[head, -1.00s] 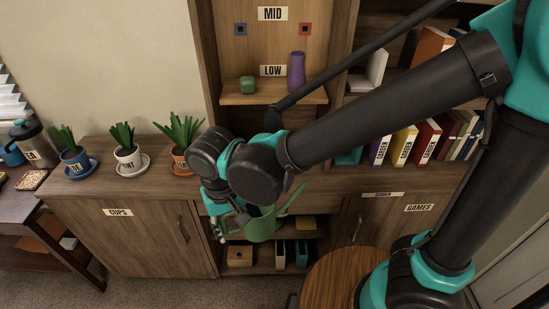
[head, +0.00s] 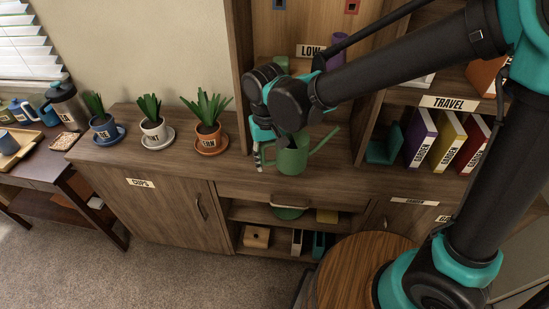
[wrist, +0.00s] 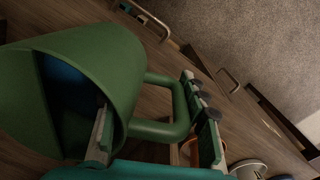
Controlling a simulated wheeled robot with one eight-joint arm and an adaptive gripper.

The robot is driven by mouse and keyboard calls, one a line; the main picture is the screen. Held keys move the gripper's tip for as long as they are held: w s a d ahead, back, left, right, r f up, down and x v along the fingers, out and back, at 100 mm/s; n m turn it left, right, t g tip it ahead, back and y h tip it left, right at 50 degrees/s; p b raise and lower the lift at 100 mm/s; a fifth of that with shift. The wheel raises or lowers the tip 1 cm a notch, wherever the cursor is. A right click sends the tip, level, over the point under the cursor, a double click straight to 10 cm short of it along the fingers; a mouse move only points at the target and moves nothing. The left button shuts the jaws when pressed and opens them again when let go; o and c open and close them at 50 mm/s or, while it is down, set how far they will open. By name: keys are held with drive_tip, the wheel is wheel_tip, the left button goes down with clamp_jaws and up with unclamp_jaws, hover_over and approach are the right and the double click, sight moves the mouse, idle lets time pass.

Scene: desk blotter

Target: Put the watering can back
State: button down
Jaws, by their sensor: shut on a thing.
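The green watering can (head: 292,157) is upright in the head view, at the cabinet top (head: 225,172) to the right of the plants. I cannot tell whether its base touches the wood. Its spout points up to the right. My gripper (head: 259,158) is at the can's left side, shut on its handle. In the wrist view the can (wrist: 95,75) fills the left, its handle (wrist: 160,130) runs between my fingers (wrist: 155,135), and dark blue shows inside its mouth.
Three potted plants on saucers, the nearest a terracotta pot (head: 208,138), stand left of my gripper. Behind the can is a shelf unit with a LOW label (head: 311,50). Below is an open shelf holding a green bowl-like thing (head: 288,212) and a wooden box (head: 257,236).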

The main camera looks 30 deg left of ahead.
hover_over(275, 166)
drive_tip(key=shift+s+a+f, duration=0.1)
drive_tip(key=shift+s+f, duration=0.05)
drive_tip(key=shift+f, duration=1.45)
drive_tip(key=shift+s+a+f, duration=0.1)
drive_tip(key=shift+f, duration=1.45)
drive_tip(key=shift+w+f, duration=0.2)
drive_tip(key=shift+f, duration=0.15)
drive_tip(key=c, duration=0.8)
unclamp_jaws()
drive_tip(key=shift+f, duration=0.1)
